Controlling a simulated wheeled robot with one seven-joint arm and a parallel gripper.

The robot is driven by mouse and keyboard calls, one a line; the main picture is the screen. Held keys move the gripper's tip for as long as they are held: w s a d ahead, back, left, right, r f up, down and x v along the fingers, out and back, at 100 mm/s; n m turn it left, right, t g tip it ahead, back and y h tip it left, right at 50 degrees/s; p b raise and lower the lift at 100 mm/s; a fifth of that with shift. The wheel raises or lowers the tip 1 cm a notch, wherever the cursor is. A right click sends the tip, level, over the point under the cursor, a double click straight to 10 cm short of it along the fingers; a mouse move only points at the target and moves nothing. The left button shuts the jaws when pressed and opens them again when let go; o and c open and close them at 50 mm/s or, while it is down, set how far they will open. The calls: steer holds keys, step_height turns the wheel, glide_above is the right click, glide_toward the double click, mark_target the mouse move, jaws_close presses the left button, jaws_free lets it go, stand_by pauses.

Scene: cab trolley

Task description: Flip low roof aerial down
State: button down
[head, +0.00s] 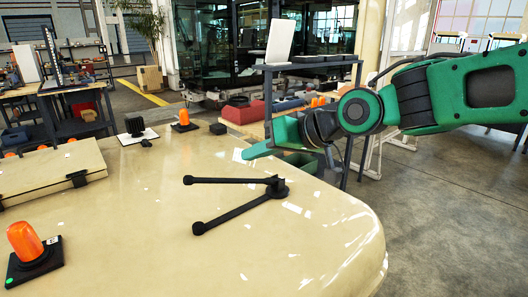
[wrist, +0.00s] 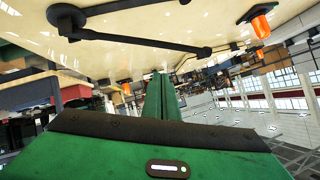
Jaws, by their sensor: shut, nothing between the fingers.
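A black aerial (head: 277,187) stands on the cream roof, right of the roof's middle. Two thin black rods with knobbed ends spread leftward from its hinge end: one (head: 232,180) runs nearly level in the picture, the other (head: 235,212) slants to the lower left. I cannot tell how high either stands above the roof. The aerial also shows in the wrist view (wrist: 140,40), with a round black knob at upper left. My green gripper (head: 250,153) is shut and empty, just beyond the aerial by the roof's far right edge. Its closed fingers (wrist: 162,85) point ahead in the wrist view.
Orange beacons (head: 25,243) (head: 183,118) stand on the roof at front left and back. A cream hatch (head: 55,170) lies at left, and a black finned block (head: 135,127) stands at the back. The roof around the rods is clear. A dark trolley (head: 310,66) stands behind my gripper.

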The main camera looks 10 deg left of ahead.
mark_target(237, 181)
steer(key=w+a+f, duration=0.1)
steer(key=a+f, duration=0.4)
steer(key=f, duration=0.1)
steer(key=shift+w+f, duration=0.1)
steer(key=shift+f, duration=0.05)
stand_by(0.3)
